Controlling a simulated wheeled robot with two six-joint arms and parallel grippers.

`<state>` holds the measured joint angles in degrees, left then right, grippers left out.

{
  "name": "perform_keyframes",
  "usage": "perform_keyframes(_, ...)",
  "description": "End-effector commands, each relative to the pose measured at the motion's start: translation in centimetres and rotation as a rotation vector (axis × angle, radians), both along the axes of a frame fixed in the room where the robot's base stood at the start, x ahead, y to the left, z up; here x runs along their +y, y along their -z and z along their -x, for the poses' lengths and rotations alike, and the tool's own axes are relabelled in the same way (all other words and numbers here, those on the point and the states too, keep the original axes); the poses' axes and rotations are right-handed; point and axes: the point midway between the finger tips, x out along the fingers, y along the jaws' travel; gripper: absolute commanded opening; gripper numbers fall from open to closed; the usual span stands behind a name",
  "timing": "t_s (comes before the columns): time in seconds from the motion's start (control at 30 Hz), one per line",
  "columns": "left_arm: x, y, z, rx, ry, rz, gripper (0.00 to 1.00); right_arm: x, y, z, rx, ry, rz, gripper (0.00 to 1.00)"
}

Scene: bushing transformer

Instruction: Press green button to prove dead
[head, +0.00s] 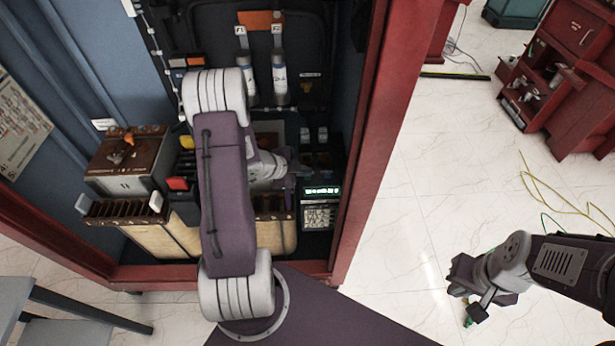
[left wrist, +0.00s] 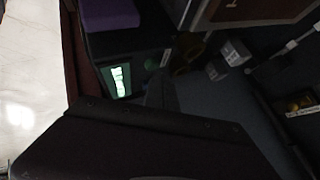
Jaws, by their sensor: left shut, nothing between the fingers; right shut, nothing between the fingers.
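A dark device with a lit green display (head: 322,190) and a pale keypad (head: 318,216) stands inside the red-framed cabinet, at its lower right. The lit display also shows in the left wrist view (left wrist: 119,80), left of centre. I cannot make out a separate green button. My left gripper (head: 298,169) is shut and empty, just above and left of the display in the head view; I cannot tell whether it touches anything. My left arm covers the middle of the cabinet. My right gripper (head: 464,290) is shut and empty, outside the cabinet over the pale floor.
The red cabinet frame (head: 362,140) rises close to the right of the device. A brown box (head: 128,160) and a slotted rack (head: 122,211) stand at the left. Two white cylinders (head: 279,78) hang at the back. Open floor (head: 440,150) lies to the right, with a yellow cable.

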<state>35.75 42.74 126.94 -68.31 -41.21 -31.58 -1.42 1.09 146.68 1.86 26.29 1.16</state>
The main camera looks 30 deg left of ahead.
Motion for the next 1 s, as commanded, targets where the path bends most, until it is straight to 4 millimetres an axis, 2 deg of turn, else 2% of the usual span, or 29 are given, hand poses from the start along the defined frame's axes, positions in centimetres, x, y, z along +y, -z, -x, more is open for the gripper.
perform_keyframes(1.0,0.00,0.90,0.02,0.000,0.000,0.000,0.00,0.00,0.70,0.00,0.000,0.000,0.000,0.00)
